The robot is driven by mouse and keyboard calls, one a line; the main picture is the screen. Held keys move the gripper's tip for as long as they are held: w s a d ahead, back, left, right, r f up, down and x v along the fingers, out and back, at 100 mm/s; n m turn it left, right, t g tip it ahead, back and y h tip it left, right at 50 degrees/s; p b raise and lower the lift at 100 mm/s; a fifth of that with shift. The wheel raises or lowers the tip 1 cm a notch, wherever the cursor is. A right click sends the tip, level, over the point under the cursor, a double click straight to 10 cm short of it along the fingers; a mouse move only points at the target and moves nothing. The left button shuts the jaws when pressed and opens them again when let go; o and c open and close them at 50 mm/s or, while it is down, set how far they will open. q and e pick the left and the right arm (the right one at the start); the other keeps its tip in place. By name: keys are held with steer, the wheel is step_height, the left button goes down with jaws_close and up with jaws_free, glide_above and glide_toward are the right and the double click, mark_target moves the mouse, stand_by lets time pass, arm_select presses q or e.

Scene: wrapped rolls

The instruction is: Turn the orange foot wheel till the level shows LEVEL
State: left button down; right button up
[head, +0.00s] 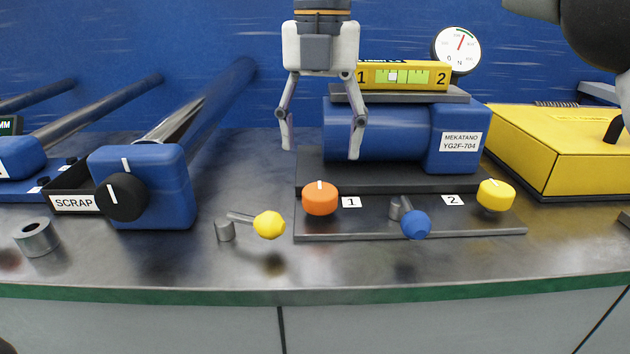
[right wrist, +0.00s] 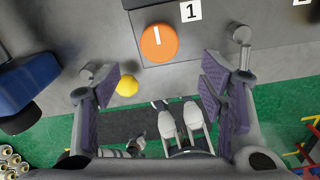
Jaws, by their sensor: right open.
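The orange foot wheel (head: 320,199) is a round knob beside the label 1, at the left of the motor's dark base plate. Its white mark points up. My right gripper (head: 321,152) is open and empty above and behind the wheel in the head view. In the right wrist view the wheel (right wrist: 159,44) lies beyond and between the open fingers (right wrist: 168,90), apart from them. The yellow level (head: 402,75) sits on the blue motor (head: 375,130). Its pale bubble is a little left of the green window's middle, toward 1. I read no word LEVEL. My left gripper is not in view.
A yellow wheel (head: 496,195) stands by label 2. A blue-knobbed lever (head: 415,225) and a yellow-knobbed lever (head: 268,225) stand near the wheels. A dial gauge (head: 457,50) is behind the motor, a yellow box (head: 560,150) right. The bench front is clear.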

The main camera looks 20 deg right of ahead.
mark_target(320, 191)
step_height(320, 191, down, 8)
steer(key=shift+w+f+b, duration=0.15)
steer(key=shift+b, duration=0.3)
steer(key=c, duration=1.2)
